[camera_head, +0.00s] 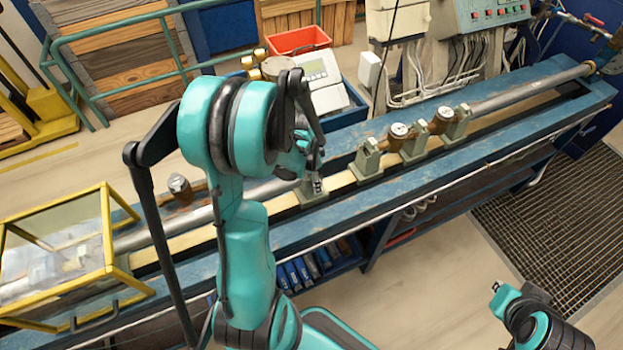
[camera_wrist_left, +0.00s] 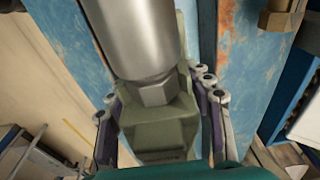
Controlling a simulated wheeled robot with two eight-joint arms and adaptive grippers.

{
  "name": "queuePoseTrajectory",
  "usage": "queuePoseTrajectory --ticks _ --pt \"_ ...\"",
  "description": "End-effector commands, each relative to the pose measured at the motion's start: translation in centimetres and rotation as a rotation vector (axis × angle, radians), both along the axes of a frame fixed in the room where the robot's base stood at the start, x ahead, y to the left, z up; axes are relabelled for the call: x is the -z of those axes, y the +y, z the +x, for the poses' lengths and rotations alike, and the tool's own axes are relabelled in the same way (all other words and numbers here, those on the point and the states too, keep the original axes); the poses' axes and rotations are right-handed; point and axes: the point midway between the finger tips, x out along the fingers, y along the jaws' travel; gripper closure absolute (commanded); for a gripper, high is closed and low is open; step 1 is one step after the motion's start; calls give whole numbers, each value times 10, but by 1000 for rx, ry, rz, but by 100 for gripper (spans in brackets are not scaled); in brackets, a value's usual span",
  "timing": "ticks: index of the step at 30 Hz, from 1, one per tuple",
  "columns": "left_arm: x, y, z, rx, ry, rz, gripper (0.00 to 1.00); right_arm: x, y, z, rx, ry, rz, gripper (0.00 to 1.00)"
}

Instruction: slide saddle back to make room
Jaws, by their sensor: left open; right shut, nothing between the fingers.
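A grey-green saddle (camera_head: 309,194) stands on the bench rail beneath my left gripper (camera_head: 317,183), partly hidden by it. In the left wrist view this saddle (camera_wrist_left: 160,132) fills the middle, with the end of a steel pipe (camera_wrist_left: 138,40) against its top. The fingers of my left gripper (camera_wrist_left: 160,112) are open, one on each side of the saddle; I cannot tell whether they touch it. Another saddle (camera_head: 367,160) stands apart, farther right along the rail. My right gripper (camera_head: 497,288) is shut and empty over the floor at lower right.
Two brass meters (camera_head: 399,131) sit among saddles farther along the blue bench (camera_head: 480,178). A yellow-framed clear box (camera_head: 60,262) covers the bench's left end. A brass fitting (camera_head: 179,186) and a grey-white device (camera_head: 322,82) are behind the rail. A grating (camera_head: 560,230) lies at right.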

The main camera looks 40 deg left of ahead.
Motion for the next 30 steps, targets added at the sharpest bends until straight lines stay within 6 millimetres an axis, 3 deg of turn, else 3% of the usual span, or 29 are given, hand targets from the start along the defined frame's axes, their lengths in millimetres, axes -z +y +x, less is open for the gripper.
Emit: queuePoseTrajectory --ticks 14,30 --pt "-7 0 0 1 -1 0 28 0 0 0 0 0 0 100" --pt "-105 6 -11 -1 -1 -1 28 0 0 0 0 0 0 100"
